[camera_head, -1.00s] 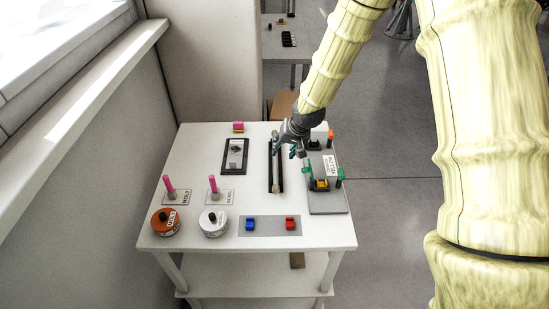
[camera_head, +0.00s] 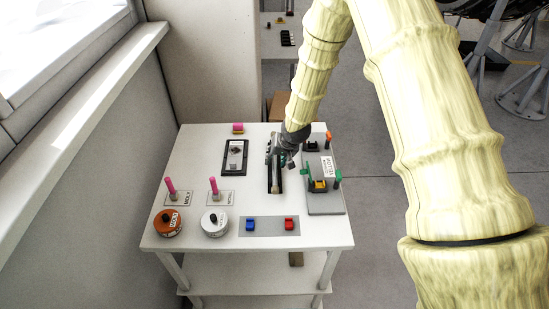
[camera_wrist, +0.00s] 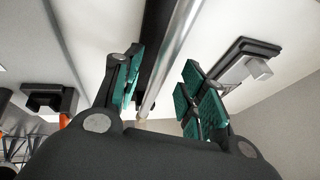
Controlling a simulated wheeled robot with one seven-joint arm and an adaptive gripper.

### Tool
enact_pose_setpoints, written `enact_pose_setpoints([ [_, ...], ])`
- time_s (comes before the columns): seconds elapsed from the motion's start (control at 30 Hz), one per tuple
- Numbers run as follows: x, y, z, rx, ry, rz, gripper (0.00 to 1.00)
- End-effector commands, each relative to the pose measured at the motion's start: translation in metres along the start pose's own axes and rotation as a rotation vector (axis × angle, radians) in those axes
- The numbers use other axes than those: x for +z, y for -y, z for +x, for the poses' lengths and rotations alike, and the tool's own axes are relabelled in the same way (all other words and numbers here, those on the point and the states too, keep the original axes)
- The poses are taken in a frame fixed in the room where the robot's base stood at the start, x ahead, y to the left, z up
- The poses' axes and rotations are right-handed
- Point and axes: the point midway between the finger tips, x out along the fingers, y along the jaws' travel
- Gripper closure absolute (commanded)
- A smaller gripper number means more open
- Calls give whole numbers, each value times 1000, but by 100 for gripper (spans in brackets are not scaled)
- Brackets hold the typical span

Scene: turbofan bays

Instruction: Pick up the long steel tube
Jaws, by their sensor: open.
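The long steel tube lies in a narrow black holder (camera_head: 269,184) on the white table, and my gripper hides much of it in the head view. In the wrist view the shiny tube (camera_wrist: 178,42) runs between my fingers, along the black holder (camera_wrist: 154,40). My gripper (camera_head: 281,158) is over the holder in the head view. In the wrist view my gripper (camera_wrist: 163,88) is open, its green pads on either side of the tube with gaps visible. A tan end of the tube shows low between the fingers.
A grey fixture board (camera_head: 326,207) stands close right of the holder. A black tray with a metal part (camera_head: 227,168) lies to the left. Nearer are pink rods (camera_head: 213,187), an orange tin (camera_head: 166,229), a white tin (camera_head: 213,227) and a grey mat (camera_head: 269,232) with blue and red pieces.

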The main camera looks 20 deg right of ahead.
Motion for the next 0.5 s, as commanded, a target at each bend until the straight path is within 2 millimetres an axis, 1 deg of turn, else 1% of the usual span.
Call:
enact_pose_setpoints([
  [0.2,0,0,8,-1,-1,-1,59],
  [0.4,0,0,8,-1,-1,0,59],
  [0.47,0,0,8,-1,-1,0,68],
  [0.5,0,0,8,-1,-1,0,75],
])
